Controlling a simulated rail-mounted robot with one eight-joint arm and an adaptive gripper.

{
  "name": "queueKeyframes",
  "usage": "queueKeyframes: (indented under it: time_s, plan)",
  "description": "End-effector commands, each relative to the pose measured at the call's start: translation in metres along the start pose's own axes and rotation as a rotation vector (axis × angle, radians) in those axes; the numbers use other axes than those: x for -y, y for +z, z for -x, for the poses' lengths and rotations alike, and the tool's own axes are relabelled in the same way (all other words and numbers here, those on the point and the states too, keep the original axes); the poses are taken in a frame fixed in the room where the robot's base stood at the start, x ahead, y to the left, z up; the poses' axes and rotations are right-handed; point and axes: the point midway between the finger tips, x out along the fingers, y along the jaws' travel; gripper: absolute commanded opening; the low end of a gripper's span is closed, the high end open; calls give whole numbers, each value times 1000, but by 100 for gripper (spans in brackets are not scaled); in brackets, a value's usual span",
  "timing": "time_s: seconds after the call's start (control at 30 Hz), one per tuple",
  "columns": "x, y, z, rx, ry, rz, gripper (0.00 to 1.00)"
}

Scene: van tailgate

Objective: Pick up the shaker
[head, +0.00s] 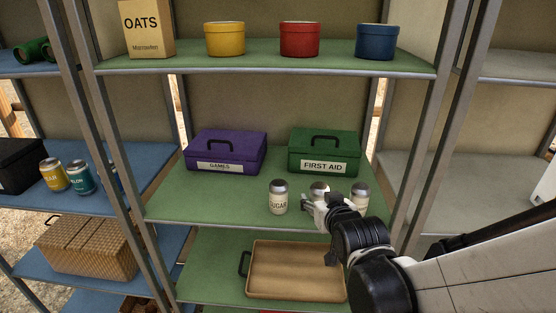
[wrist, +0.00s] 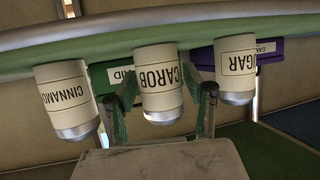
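Three white shakers with silver caps stand in a row on the green middle shelf (head: 190,206). The sugar shaker (head: 278,199) is at the left, the carob shaker (head: 319,187) in the middle, partly hidden by my gripper, and the cinnamon shaker (head: 361,195) at the right. In the wrist view, which is upside down, the carob shaker (wrist: 158,85) shows between the fingers of my gripper (wrist: 164,100). The fingers are open, one on each side of it, with a gap at the right; contact at the left is unclear. The cinnamon (wrist: 65,95) and sugar (wrist: 235,72) shakers stand outside the fingers.
A purple games box (head: 227,154) and a green first aid box (head: 323,154) stand behind the shakers. A brown tray (head: 295,270) lies on the shelf below. The upper shelf holds an oats box (head: 146,28) and three pots. Shelf posts stand at both sides.

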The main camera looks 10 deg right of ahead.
Motion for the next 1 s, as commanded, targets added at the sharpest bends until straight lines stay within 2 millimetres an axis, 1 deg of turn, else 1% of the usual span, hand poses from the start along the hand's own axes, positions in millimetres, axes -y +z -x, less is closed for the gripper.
queueKeyframes:
  time_s: [0.03,0.2,0.27,0.3,0.53,0.67,0.87,1.0]
  plan:
    - [0,0,0,0,0,0,38]
    - [0,0,0,0,0,0,16]
    - [0,0,0,0,0,0,8]
    - [0,0,0,0,0,0,5]
    - [0,-1,0,0,0,0,5]
    - [0,-5,2,0,0,0,5]
    - [0,-22,9,0,0,0,5]
    - [0,-40,17,0,0,0,5]
